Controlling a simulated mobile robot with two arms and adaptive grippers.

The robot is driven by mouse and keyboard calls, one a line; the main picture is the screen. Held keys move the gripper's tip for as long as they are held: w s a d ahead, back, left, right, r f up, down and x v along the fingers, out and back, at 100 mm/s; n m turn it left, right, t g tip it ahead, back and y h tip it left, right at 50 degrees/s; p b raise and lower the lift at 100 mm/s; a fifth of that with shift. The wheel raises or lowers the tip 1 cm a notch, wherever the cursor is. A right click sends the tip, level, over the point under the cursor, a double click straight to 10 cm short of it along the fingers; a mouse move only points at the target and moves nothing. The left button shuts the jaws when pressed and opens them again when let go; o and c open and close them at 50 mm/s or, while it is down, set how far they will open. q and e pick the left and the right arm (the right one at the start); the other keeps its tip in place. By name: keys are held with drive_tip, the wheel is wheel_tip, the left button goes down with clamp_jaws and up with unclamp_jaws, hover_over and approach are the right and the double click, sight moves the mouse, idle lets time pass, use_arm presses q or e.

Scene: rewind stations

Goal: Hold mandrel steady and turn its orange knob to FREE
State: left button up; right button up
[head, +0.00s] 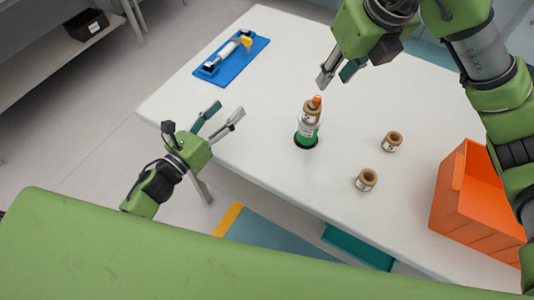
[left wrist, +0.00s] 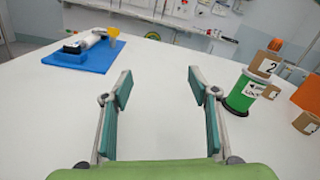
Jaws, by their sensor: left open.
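The mandrel (head: 306,134) stands upright on the white table, a green cylinder with a white label. It also shows at the right of the left wrist view (left wrist: 239,98), where the label seems to read LOCK. A brown roll sits on its top, marked 2 in the left wrist view (left wrist: 265,64). The orange knob (head: 317,99) tops it. My left gripper (head: 229,110) is open and empty, left of the mandrel and apart from it, near the table's front edge. My right gripper (head: 333,81) is open and empty, above and beyond the knob, not touching it.
Two loose brown rolls (head: 366,180) (head: 392,141) stand right of the mandrel. An orange bin (head: 468,205) stands at the table's right. A blue tray (head: 245,68) with a white-and-black tool and a yellow part lies at the far left. The table between tray and mandrel is clear.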

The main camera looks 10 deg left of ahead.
sight(301, 132)
use_arm(q)
drive_tip(key=s+d+m+g+h, duration=0.1)
drive_tip(key=s+d+m, duration=0.1)
drive_tip(key=s+d, duration=0.1)
drive_tip(key=s+d+m+h, duration=0.1)
drive_tip(key=s+d+m, duration=0.1)
drive_tip(key=d, duration=0.3)
drive_tip(key=s+d+f+m+g+h, duration=0.1)
drive_tip(key=s+d+m+h, duration=0.1)
drive_tip(key=s+d, duration=0.2)
drive_tip(key=shift+s+d+m+g, duration=0.25)
drive_tip(key=shift+d+m+g, duration=0.05)
drive_tip(key=shift+d, duration=0.2)
drive_tip(key=shift+s+d, duration=0.15)
drive_tip(key=shift+d, duration=0.2)
drive_tip(key=x, duration=1.3)
drive_tip(key=shift+w+d, duration=0.2)
drive_tip(key=shift+d, duration=0.1)
